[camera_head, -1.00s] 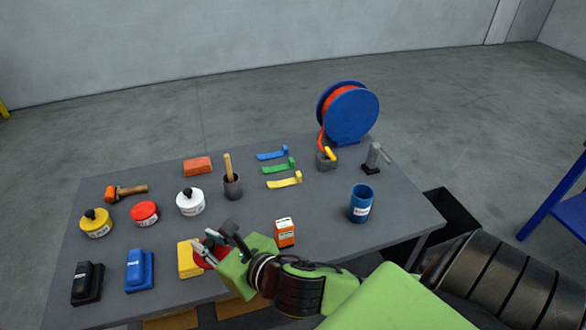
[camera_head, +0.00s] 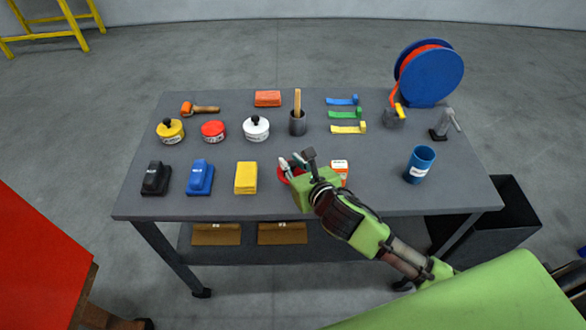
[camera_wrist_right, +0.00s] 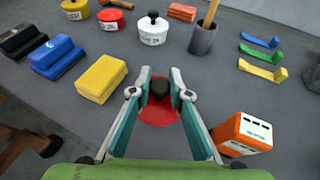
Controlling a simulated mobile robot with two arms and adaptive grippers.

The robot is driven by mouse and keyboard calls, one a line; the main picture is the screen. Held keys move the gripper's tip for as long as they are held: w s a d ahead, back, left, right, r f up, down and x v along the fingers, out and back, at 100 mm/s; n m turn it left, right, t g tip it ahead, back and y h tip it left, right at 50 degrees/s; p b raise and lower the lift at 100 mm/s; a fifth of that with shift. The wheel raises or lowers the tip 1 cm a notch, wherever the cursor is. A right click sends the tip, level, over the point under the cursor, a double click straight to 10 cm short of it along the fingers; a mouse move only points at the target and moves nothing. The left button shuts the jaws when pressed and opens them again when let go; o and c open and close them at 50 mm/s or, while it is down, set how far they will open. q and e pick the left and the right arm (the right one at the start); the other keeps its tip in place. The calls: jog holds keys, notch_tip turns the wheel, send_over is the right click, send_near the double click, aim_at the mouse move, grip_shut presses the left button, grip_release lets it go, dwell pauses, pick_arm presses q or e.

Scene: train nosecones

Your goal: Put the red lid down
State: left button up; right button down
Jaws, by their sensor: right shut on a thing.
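The red lid (camera_wrist_right: 158,110) is a flat red disc with a dark knob. My right gripper (camera_wrist_right: 160,90) is shut on that knob, one finger on each side, in the right wrist view. In the head view a part of the red lid (camera_head: 284,178) shows beside my right gripper (camera_head: 297,160), which hides the rest. The lid is over the front of the table, between the yellow block (camera_head: 246,178) and the orange-and-white box (camera_head: 340,169). I cannot tell whether it touches the tabletop. My left gripper is not in view.
On the grey table (camera_head: 225,208), a red tin (camera_head: 213,132) stands between a yellow tin (camera_head: 170,131) and a white tin (camera_head: 256,129). A blue cup (camera_head: 419,164) stands at the right. Bare tabletop lies between the tin row and the front blocks.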

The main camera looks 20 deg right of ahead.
aim_at(296, 174)
jog(key=shift+w+d+f, duration=0.3)
jog(key=shift+w+f, duration=0.5)
jog(key=shift+f, duration=0.15)
notch_tip(296, 174, down, 3)
jog(key=shift+p, duration=0.3)
jog(key=shift+f, duration=0.1)
jog(key=shift+f, duration=0.2)
jog(key=c, duration=1.9)
grip_release()
jog(key=shift+r, duration=0.1)
